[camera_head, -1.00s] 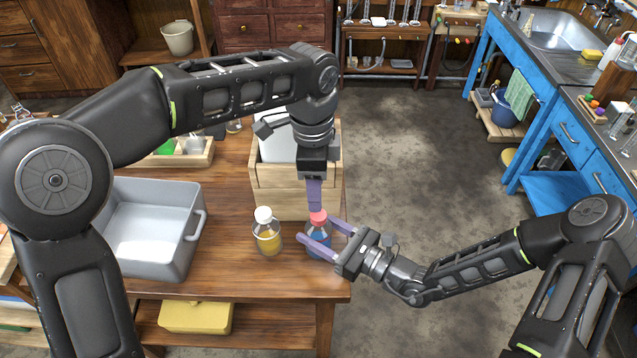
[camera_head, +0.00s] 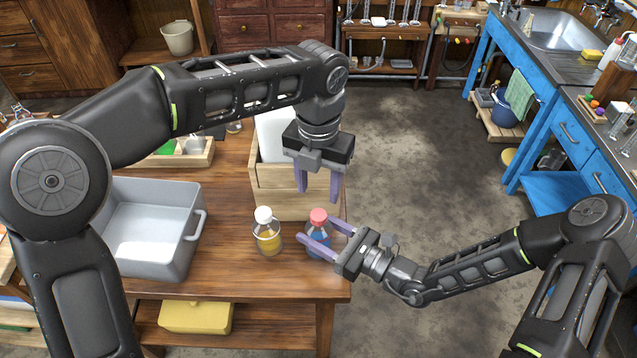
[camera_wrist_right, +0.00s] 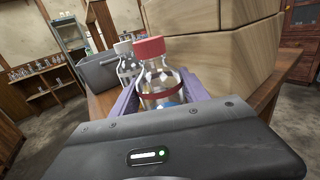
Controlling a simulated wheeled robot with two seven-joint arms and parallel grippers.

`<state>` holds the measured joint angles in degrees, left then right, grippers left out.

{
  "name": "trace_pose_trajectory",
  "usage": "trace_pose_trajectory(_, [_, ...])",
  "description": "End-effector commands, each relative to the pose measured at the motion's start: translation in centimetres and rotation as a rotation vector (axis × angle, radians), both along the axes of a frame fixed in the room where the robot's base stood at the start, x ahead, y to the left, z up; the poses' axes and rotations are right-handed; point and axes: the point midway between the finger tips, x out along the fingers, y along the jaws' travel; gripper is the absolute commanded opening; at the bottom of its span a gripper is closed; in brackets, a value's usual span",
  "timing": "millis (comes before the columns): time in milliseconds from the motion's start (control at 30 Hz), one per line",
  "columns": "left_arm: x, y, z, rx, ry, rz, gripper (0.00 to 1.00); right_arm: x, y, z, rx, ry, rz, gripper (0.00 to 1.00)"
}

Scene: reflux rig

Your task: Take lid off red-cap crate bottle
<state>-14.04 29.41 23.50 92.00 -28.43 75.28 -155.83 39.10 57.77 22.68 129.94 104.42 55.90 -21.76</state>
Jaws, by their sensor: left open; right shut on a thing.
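The red-cap bottle (camera_head: 317,238) holds blue liquid and stands upright near the table's front right corner. Its red cap (camera_head: 318,216) sits on its neck. It also shows in the right wrist view (camera_wrist_right: 160,84), between the purple fingers. My right gripper (camera_head: 316,238) is shut on the bottle's body from the right. My left gripper (camera_head: 319,190) is open and empty, pointing down above the red cap and apart from it. A white-cap bottle (camera_head: 267,238) with yellow liquid stands just left of the red-cap bottle. The wooden crate (camera_head: 280,200) stands behind both bottles.
A grey tub (camera_head: 150,262) with a side handle takes up the table's left part. A wooden tray (camera_head: 180,152) with small items lies behind it. Bare tabletop (camera_head: 240,285) shows in front of the bottles.

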Motion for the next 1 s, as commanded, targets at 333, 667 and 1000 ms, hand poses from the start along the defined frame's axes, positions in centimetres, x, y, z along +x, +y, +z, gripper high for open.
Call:
trace_pose_trajectory(333, [0.0,0.0,-0.4,0.000,0.001,0.002,0.48,0.0,0.0,0.0,0.000,0.000,0.000,0.00])
trace_pose_trajectory(667, [-0.1,0.0,-4.3,0.002,0.004,0.003,0.48,0.0,0.0,0.0,0.000,0.000,0.000,0.00])
trace_pose_trajectory(1000, [0.0,0.0,-7.9,0.000,0.001,0.003,0.48,0.0,0.0,0.0,0.000,0.000,0.000,0.00])
